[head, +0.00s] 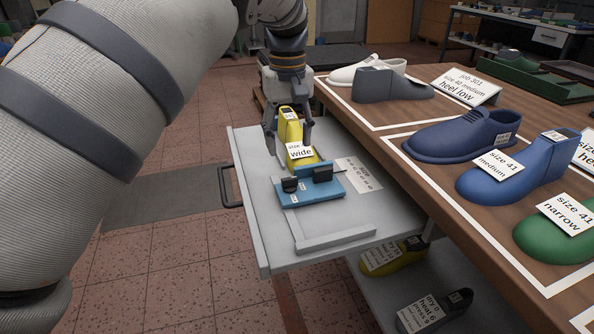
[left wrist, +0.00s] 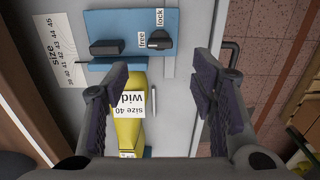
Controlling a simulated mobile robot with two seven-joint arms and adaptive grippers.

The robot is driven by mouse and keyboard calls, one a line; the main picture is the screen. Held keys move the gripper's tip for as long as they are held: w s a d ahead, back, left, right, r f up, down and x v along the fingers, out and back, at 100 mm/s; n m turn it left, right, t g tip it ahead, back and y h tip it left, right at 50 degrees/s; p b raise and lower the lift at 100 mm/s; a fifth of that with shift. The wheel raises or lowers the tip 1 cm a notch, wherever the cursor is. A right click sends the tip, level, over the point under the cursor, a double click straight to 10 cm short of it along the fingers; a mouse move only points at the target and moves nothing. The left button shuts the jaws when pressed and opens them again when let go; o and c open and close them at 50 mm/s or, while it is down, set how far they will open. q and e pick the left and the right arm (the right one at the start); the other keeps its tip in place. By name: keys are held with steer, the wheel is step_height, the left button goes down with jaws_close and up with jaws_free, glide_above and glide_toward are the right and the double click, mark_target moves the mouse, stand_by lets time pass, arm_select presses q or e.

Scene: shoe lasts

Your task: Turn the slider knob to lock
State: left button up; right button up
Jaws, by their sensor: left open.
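The black slider knob (left wrist: 160,41) sits on a blue slider plate (left wrist: 110,20). White labels read "free" beside the knob and "lock" above it in the left wrist view; I cannot tell surely which one it points at. In the head view the knob (head: 290,185) is at the near left of the blue plate (head: 318,191). A yellow shoe last (head: 289,125) labelled size 40 wide stands against the slider's far side. My left gripper (head: 288,145) is open over the drawer beside the last, its fingers (left wrist: 158,92) apart and clear of the knob. My right gripper is not in view.
A black block (head: 322,174) stands on the blue plate next to the knob. The pulled-out grey drawer (head: 378,218) carries a printed size scale (head: 358,173). The wooden bench (head: 436,140) with several lasts is on the right. Yellow and grey lasts lie on a lower shelf.

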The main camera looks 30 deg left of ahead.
mark_target(290, 178)
arm_select(q)
step_height(290, 178, down, 9)
steer(key=shift+f, duration=0.1)
steer(key=c, duration=1.1)
